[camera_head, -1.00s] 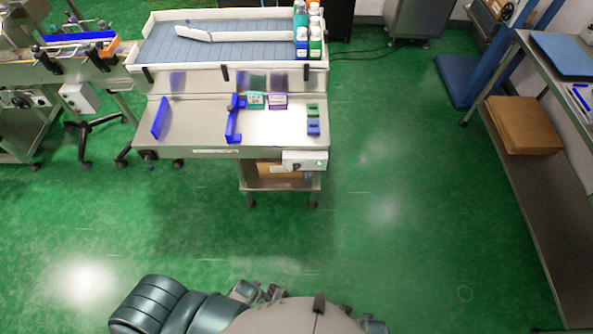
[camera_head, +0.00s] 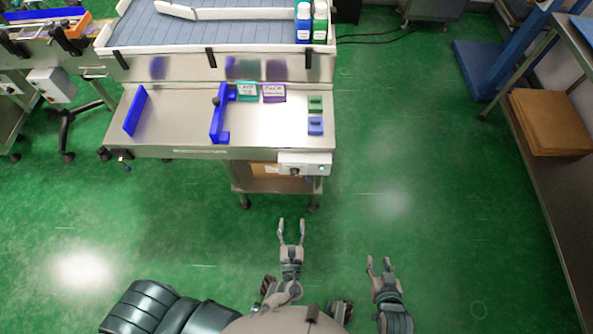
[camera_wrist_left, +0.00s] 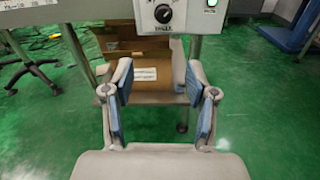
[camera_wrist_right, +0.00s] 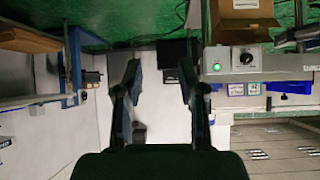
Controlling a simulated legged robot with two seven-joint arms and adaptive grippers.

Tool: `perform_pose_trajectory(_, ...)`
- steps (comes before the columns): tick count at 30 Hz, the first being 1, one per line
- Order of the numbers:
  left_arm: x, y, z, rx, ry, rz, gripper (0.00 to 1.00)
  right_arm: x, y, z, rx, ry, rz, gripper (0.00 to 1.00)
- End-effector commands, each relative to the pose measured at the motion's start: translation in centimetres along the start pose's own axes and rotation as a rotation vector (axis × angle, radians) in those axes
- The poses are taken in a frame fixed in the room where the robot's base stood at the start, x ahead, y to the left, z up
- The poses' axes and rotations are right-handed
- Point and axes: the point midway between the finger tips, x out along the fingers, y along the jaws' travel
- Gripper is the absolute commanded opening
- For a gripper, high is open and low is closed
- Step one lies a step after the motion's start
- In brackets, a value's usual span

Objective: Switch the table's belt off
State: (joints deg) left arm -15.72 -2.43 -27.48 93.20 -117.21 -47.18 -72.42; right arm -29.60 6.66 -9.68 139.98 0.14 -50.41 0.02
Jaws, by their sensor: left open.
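The table (camera_head: 185,130) stands ahead, with its grey slatted belt (camera_head: 150,30) at the back inside a white rim. A white control box (camera_head: 305,164) hangs at the table's front right corner. In the left wrist view the box has a black rotary knob (camera_wrist_left: 163,14) and a lit green button (camera_wrist_left: 211,3). The right wrist view shows the knob (camera_wrist_right: 246,58) and green light (camera_wrist_right: 217,67) upside down. My left gripper (camera_head: 291,222) is open and empty, in front of and below the box, apart from it. My right gripper (camera_head: 380,260) is open and empty, further right.
Blue guides (camera_head: 220,115), small cartons (camera_head: 273,93) and green and blue blocks (camera_head: 315,126) are on the tabletop. Bottles (camera_head: 304,24) stand at the belt's right end. A shelf with a cardboard box (camera_head: 545,122) is at right. The green floor between is clear.

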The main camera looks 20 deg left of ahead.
Motion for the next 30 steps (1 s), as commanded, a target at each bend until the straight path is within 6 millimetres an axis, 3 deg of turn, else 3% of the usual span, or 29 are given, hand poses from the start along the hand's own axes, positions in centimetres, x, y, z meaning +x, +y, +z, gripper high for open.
perform_pose_trajectory(4, 0.6, -0.5, 0.7, 0.047, -0.032, -0.012, 0.57, -0.3, -0.1, -0.7, 0.000, 0.023, -0.001, 0.40)
perform_pose_trajectory(8, 2.6, -0.5, 0.8, 0.046, -0.033, -0.011, 0.57, -0.1, -0.2, -1.1, 0.000, 0.045, -0.002, 0.40)
perform_pose_trajectory(21, 12.9, -0.6, 0.9, 0.042, -0.030, -0.011, 0.57, 0.5, -0.7, -3.9, 0.002, 0.220, -0.014, 0.40)
perform_pose_trajectory(30, 16.9, -0.6, 1.0, 0.043, -0.029, -0.012, 0.57, 0.4, -0.9, -5.5, 0.004, 0.319, -0.021, 0.40)
